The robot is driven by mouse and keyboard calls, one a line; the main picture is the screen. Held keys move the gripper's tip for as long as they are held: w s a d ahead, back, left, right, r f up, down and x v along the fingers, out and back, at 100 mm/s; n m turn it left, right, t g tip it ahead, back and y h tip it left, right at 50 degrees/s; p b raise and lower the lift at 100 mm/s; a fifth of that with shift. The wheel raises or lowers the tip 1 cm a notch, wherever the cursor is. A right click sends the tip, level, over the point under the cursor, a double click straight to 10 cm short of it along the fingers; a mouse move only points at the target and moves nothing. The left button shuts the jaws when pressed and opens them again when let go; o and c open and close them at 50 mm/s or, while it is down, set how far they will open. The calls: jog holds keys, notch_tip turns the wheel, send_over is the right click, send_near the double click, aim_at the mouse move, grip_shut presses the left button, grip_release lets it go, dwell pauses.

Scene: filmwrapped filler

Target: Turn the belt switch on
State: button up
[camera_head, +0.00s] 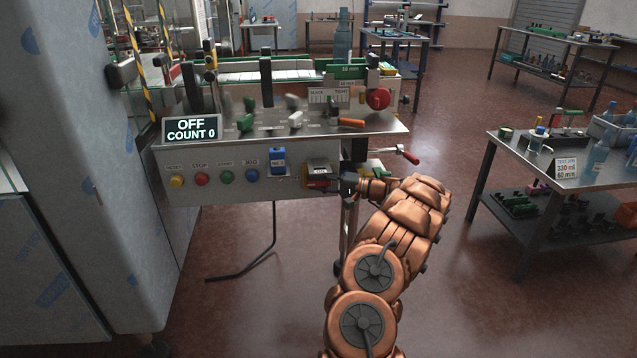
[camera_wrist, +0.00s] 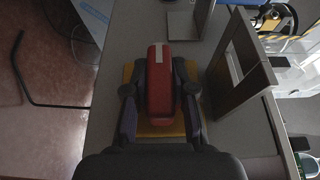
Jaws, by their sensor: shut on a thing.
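The belt switch is a red handle (camera_wrist: 161,88) with a white mark near its end, on a yellow plate (camera_wrist: 137,74) in the wrist view. My gripper (camera_wrist: 160,95) has one dark finger on each side of the red handle and is shut on it. The display (camera_head: 191,129) reads OFF and COUNT 0.
A red-tipped lever (camera_head: 410,157) sticks out on the right. A side table (camera_head: 560,180) stands farther right, with open floor between.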

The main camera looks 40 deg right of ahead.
grip_shut()
